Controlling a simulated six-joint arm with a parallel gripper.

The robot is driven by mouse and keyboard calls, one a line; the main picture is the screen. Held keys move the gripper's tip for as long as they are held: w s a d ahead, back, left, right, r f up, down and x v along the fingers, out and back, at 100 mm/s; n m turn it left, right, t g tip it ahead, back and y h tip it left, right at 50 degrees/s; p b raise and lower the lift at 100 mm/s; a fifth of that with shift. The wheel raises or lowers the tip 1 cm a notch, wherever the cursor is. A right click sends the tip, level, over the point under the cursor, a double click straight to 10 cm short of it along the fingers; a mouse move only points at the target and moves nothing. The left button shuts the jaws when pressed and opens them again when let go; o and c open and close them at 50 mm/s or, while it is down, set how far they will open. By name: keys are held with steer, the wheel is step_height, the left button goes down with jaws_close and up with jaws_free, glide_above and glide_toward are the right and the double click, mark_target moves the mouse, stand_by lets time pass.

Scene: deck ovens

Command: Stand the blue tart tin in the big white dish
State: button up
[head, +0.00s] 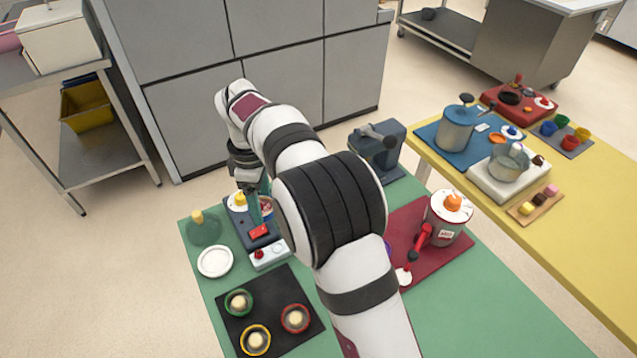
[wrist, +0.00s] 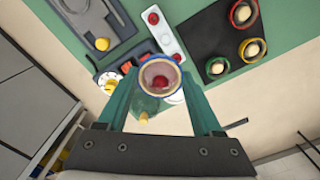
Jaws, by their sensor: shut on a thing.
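My gripper (wrist: 160,80) is shut on the blue tart tin (wrist: 146,68). In the wrist view the tin is round with a blue rim and a pale inside, with a red thing showing in it. In the head view my gripper (head: 259,204) is over the left part of the green table, and the tin (head: 266,204) is partly hidden by my arm. The big white dish (head: 215,262) is a round plate near the table's left edge, apart from my gripper.
A glass cloche (head: 204,230) with a yellow knob stands just behind the dish. A white box with a red button (head: 269,254) lies to its right. In front, a black mat (head: 270,315) holds three filled tins. A dark red mat (head: 425,248) with a pot lies further right.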

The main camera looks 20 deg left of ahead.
steer(key=s+a+f+n, duration=0.2)
steer(key=a, duration=0.1)
steer(key=s+a+f+n, duration=0.2)
steer(key=a+f, duration=0.1)
steer(key=a, duration=0.1)
steer(key=s+a+f+n, duration=0.2)
steer(key=s+a, duration=0.1)
steer(key=a, duration=0.1)
steer(key=shift+s+a+f+n, duration=0.1)
steer(key=shift+f+n, duration=0.2)
steer(key=shift+n, duration=0.1)
glide_above(216, 261)
steer(key=shift+s+f, duration=0.1)
steer(key=shift+f, duration=2.3)
steer(key=shift+f, duration=0.55)
steer(key=o, duration=1.1)
step_height(216, 261, up, 11)
